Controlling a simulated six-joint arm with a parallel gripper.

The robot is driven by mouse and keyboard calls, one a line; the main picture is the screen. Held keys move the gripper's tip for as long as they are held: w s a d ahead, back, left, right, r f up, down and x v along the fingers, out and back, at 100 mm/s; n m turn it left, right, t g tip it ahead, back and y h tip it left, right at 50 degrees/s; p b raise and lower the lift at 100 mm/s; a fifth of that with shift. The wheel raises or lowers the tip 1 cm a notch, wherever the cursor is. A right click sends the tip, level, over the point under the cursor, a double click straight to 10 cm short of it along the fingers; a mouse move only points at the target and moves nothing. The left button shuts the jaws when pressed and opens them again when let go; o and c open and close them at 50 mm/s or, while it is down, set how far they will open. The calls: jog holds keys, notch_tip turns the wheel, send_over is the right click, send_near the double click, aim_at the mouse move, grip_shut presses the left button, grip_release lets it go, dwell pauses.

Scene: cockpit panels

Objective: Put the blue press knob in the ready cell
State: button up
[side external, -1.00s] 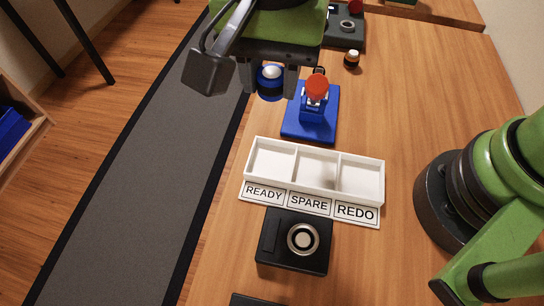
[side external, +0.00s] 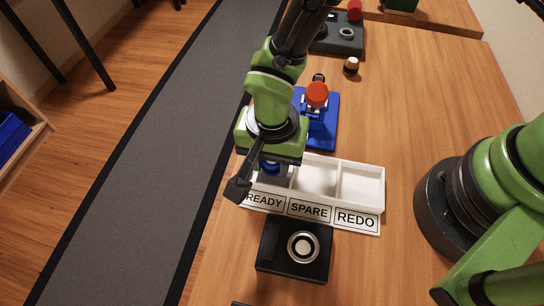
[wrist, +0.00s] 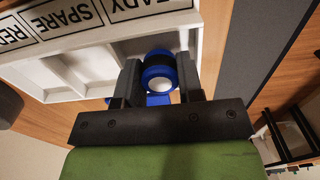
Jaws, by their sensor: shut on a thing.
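The blue press knob (side external: 270,166) has a blue body, a dark band and a pale cap; in the wrist view the knob (wrist: 158,72) sits between the two fingers. My gripper (wrist: 158,66) is shut on it. In the side view my gripper (side external: 272,164) is over the READY end of the white three-cell tray (side external: 345,204), hiding much of that cell. I cannot tell how far the knob is above the cell floor. The SPARE and REDO cells look empty. The tray also shows in the wrist view (wrist: 62,94).
A blue stand with a red top (side external: 317,95) is just behind the tray. A black box with a round metal button (side external: 302,247) stands in front.

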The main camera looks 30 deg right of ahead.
jog(key=shift+f, duration=0.2)
jog(key=shift+f, duration=0.15)
jog(key=o, duration=0.7)
jog(key=w+d+r+n+t+y, duration=0.1)
jog(key=d+r, duration=0.2)
jog(key=r, duration=0.8)
jog(key=d+r, duration=0.3)
jog(key=r, duration=0.7)
jog(key=s+d+r+n+t, duration=0.2)
jog(key=s+d+r+t, duration=0.1)
jog(key=d, duration=0.4)
jog(key=s+d+r+n+t+y, duration=0.1)
jog(key=s+d+r+n+t, duration=0.1)
jog(key=s+d+r, duration=0.4)
jog(key=shift+s+d+r+t, duration=0.35)
jog(key=shift+s+t, duration=0.25)
jog(key=shift+s, duration=0.4)
